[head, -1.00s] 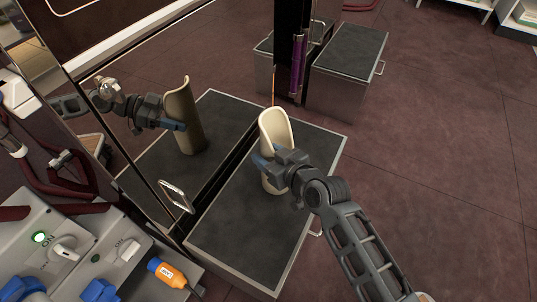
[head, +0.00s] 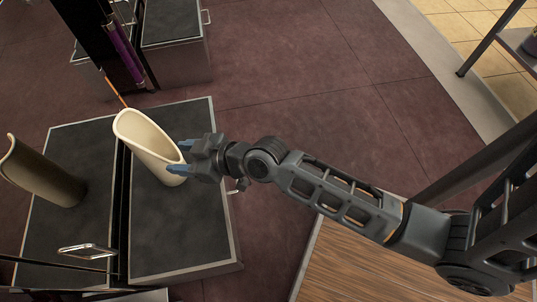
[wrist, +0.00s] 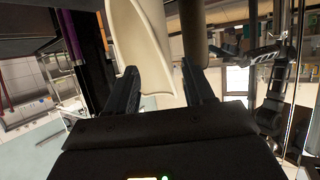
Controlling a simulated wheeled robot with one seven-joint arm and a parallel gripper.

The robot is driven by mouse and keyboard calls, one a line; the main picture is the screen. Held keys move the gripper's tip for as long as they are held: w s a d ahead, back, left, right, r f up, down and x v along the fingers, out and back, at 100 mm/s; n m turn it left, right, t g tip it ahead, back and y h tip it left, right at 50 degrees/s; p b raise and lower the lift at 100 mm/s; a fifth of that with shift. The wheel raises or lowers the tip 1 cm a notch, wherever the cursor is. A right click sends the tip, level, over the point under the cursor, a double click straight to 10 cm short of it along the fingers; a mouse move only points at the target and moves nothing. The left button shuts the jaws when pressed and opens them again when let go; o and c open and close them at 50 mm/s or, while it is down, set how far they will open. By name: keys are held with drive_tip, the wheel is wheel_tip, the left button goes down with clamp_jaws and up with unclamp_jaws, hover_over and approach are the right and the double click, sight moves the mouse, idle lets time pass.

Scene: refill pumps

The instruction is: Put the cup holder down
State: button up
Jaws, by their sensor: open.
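The cup holder (head: 150,143) is a cream, open-topped, slant-cut tube. It stands upright on the dark top of a low metal-edged box (head: 180,225), close to a mirror panel. My gripper (head: 181,157) is at its right side with its blue-tipped fingers open, pointing at the holder. In the wrist view, the cup holder (wrist: 140,35) shows ahead, between and beyond the open fingers (wrist: 158,85). I cannot tell whether a fingertip still touches it.
The mirror repeats the cup holder (head: 40,172) and the box top at left. A box handle (head: 88,251) shows there too. Another dark-topped box (head: 172,25) stands behind. A shelf rack (head: 500,45) is at right. The dark red floor (head: 300,60) behind is clear.

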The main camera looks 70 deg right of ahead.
drive_tip(key=s+h, duration=0.1)
drive_tip(key=s, duration=0.8)
drive_tip(key=s+r+m, duration=0.1)
drive_tip(key=s+r, duration=0.6)
drive_tip(key=s, duration=0.3)
drive_tip(key=s+r+t+h, duration=0.1)
drive_tip(key=s+r, duration=0.6)
drive_tip(key=s, duration=0.3)
drive_tip(key=shift+s+a+r+m+t, duration=0.3)
drive_tip(key=shift+s+r+m, duration=0.05)
drive_tip(key=shift+m, duration=0.05)
